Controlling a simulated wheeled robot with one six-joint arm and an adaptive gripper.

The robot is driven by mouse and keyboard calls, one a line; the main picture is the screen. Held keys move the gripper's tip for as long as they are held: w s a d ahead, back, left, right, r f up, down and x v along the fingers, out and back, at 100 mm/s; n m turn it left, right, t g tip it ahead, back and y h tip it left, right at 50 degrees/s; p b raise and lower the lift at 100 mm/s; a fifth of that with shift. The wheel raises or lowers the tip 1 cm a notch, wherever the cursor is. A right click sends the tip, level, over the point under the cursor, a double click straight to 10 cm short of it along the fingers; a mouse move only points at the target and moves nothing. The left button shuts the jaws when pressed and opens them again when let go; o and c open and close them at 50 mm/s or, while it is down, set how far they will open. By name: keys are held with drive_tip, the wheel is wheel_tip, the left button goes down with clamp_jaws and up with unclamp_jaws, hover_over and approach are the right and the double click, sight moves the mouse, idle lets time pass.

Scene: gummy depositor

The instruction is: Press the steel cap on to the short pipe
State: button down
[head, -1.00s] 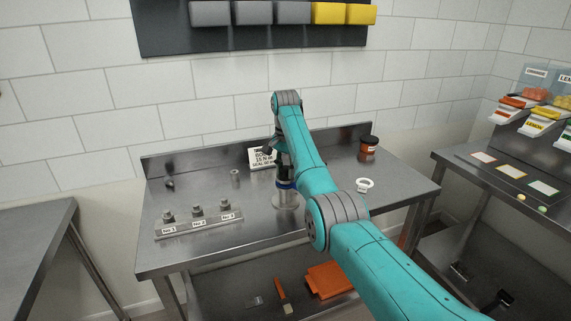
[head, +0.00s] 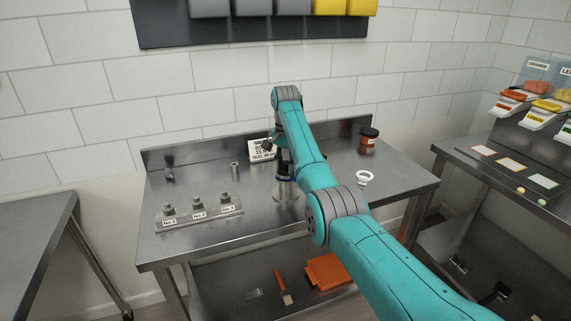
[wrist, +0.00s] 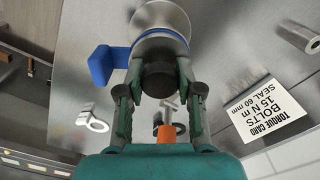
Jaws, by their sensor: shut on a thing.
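The piece sits in line with a steel stub with a wide round flange (wrist: 162,14) and a blue lever (wrist: 106,62). This may be the short pipe. I cannot tell whether the piece touches it. In the head view the flanged steel base (head: 287,192) stands mid-table under my gripper, and my arm hides most of the held piece and stub.
A small hollow steel tube (head: 235,170) stands left of a torque card (head: 262,150). A numbered rack (head: 200,219) with steel pieces is at the front left. The table's front middle is clear.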

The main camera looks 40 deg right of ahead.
drive_tip(key=c, duration=0.7)
unclamp_jaws()
